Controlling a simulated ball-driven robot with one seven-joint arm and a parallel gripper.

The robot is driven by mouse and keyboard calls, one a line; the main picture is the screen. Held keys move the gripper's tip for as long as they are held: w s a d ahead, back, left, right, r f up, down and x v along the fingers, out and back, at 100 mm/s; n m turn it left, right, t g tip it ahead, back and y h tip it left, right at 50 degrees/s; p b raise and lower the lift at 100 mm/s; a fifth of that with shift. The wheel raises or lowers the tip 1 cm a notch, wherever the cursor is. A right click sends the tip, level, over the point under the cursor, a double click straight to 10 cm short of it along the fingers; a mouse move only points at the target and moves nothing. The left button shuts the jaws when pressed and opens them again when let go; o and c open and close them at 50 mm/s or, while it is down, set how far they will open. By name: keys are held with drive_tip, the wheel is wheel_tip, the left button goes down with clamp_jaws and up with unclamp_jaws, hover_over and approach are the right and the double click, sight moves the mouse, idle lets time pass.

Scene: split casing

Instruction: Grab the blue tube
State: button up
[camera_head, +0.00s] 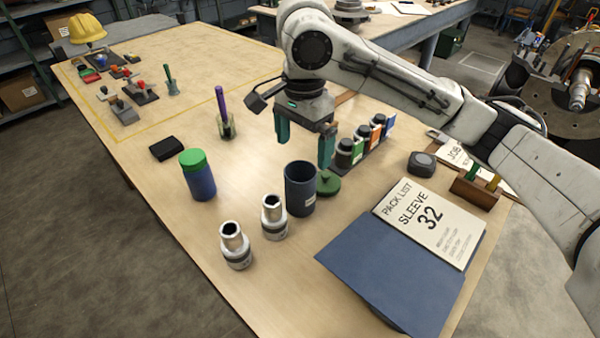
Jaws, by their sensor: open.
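A dark blue open-topped tube (300,190) stands upright on the table, with a small pale label low on its side. Another blue container, a jar with a green lid (198,175), stands upright to its left. My gripper (304,152) points down with its two teal fingers apart and nothing between them. In the picture it is just above and behind the open tube's rim. The exact gap in depth is hard to tell.
Two silver sockets (236,246) stand in front of the tube. A green lid-like piece (327,184) lies close to its right. Several small bottles (363,143) stand behind right. A blue folder (395,275) with a pack list (430,222) lies at right. The table's left front is clear.

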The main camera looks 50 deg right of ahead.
approach(300, 179)
drive_tip(key=s+a, duration=0.1)
drive_tip(key=s+a+f, duration=0.1)
drive_tip(key=shift+s+f+b, duration=0.25)
drive_tip(key=shift+s+b, duration=0.05)
drive_tip(key=shift+w+a+f, duration=0.1)
drive_tip(key=shift+f, duration=1.25)
drive_tip(key=shift+w+f, duration=0.1)
drive_tip(key=shift+f, duration=1.25)
drive_tip(key=c, duration=1.1)
drive_tip(key=shift+r, duration=0.1)
